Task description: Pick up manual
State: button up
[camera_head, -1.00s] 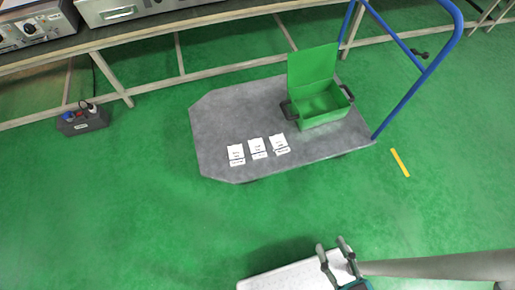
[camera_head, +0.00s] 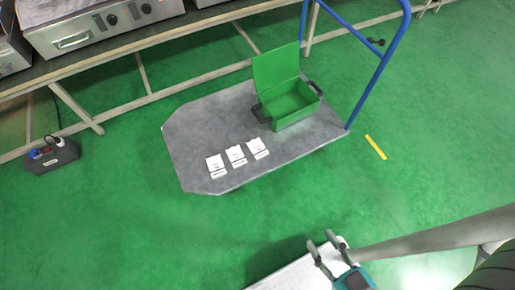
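Three small white sheets with dark print lie side by side on the grey platform of a trolley (camera_head: 190,140). They are the left sheet (camera_head: 215,164), the middle sheet (camera_head: 235,154) and the right sheet (camera_head: 258,146). The print is too small to read, so I cannot tell which one is the manual, if any. My gripper (camera_head: 321,239) is at the bottom of the view, well short of the trolley. Its two fingers stand apart with nothing between them.
An open green box (camera_head: 290,105) with dark handles stands on the trolley. The trolley's blue handle (camera_head: 375,75) rises at the right. A long bench (camera_head: 150,50) with metal appliances runs behind. A dark socket box (camera_head: 52,155) sits on the floor at left. Green floor before the trolley is clear.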

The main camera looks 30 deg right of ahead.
aim_at(237, 159)
jog(key=i, duration=1.3)
